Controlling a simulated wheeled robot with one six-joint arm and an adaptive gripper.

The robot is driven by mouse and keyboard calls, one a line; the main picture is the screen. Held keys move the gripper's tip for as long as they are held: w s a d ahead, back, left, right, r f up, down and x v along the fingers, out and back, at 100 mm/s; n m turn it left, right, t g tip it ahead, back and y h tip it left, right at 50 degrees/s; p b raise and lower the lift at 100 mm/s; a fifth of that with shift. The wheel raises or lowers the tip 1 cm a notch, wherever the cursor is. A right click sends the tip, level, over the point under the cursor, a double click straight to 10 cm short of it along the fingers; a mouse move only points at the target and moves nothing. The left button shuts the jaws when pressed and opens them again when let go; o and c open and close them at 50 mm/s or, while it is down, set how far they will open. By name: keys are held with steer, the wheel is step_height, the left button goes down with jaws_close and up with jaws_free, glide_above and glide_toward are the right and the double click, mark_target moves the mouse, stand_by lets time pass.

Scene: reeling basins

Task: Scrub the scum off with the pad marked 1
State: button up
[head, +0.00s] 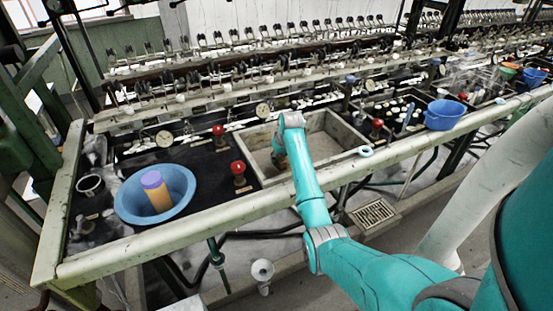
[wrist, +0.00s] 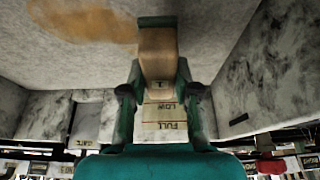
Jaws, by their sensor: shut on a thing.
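My gripper (wrist: 160,98) is shut on a tan block-shaped pad (wrist: 158,58) with a darker brown-green end and a small label that seems to read 1. An orange-brown scum patch (wrist: 85,20) lies on the pale basin floor at the upper left of the wrist view, beside the pad's end. I cannot tell whether the pad touches the floor. In the head view, my gripper (head: 279,157) reaches down inside the grey rectangular basin (head: 345,130).
A FULL/LOW level label (wrist: 165,116) is on the basin wall. Red knobs (head: 238,168) stand left of the basin. A blue bowl (head: 185,210) holding an orange, purple-topped cylinder (head: 157,190) is farther left. A light ring (head: 366,151) sits on the front rail.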

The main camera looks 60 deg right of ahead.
steer(key=shift+s+d+r, duration=0.15)
steer(key=shift+s+d, duration=1.2)
steer(key=shift+d, duration=0.85)
steer(key=shift+s+d+r, duration=0.2)
steer(key=shift+s+d, duration=1.15)
steer(key=shift+d, duration=0.9)
steer(key=shift+s+d+r, duration=0.15)
steer(key=shift+s+d, duration=1.2)
steer(key=shift+d, duration=0.85)
steer(key=shift+w+d, duration=0.3)
steer(key=shift+w, duration=0.25)
steer(key=shift+w+a+r, duration=0.2)
steer(key=shift+w+a, duration=1.25)
steer(key=shift+a, duration=0.95)
steer(key=shift+w+a+r, duration=0.15)
steer(key=shift+w+a, duration=1.35)
steer(key=shift+a, duration=0.85)
steer(key=shift+w+a+r, duration=0.2)
steer(key=shift+w+a, duration=1.25)
steer(key=shift+a, duration=0.95)
steer(key=shift+w+d+r, duration=0.1)
steer(key=shift+w+d, duration=0.25)
steer(key=shift+w, duration=0.2)
steer(key=s+d, duration=0.3)
steer(key=d, duration=0.3)
steer(key=shift+s+r, duration=0.25)
steer(key=shift+s, duration=0.1)
